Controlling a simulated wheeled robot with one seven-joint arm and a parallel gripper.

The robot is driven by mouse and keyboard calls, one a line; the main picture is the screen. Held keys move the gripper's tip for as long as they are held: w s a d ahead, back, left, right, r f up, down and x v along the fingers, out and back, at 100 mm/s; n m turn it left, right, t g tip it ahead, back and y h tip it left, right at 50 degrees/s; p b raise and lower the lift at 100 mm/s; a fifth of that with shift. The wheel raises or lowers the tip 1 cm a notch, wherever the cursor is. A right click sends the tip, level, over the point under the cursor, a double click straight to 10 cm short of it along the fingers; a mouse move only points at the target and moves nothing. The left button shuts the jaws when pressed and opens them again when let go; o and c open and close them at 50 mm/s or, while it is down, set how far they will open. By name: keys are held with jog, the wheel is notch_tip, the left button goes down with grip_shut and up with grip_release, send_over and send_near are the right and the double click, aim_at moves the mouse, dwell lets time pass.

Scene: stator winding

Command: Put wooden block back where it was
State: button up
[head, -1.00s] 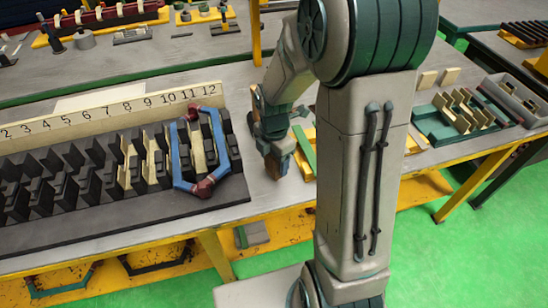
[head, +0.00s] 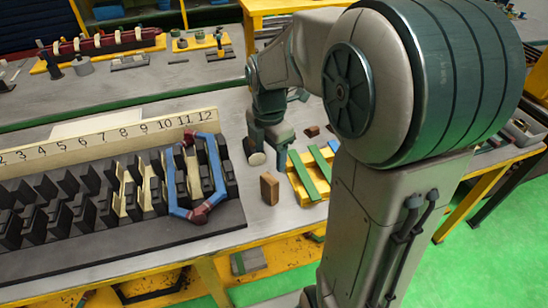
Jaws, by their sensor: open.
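The wooden block (head: 269,188) is a small brown block standing upright on the grey table, between the black slotted stator fixture and a yellow tray. My gripper (head: 268,155) is above and behind the block in the head view, pointing down. Its jaws are open and apart from the block. A round pale-faced piece (head: 257,159) shows by the left finger; I cannot tell whether it touches the finger.
The stator fixture (head: 225,238) with a numbered strip (head: 105,146) and a blue coil (head: 216,170) is at left. The yellow tray (head: 297,185) with green strips is right of the block. A small dark brown block (head: 312,131) lies behind it.

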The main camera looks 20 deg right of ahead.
jog(key=s+r+m+t, duration=0.3)
jog(key=s+m, duration=1.1)
jog(key=m, duration=0.8)
jog(key=shift+s, duration=0.2)
jog(key=shift+a+r, duration=0.1)
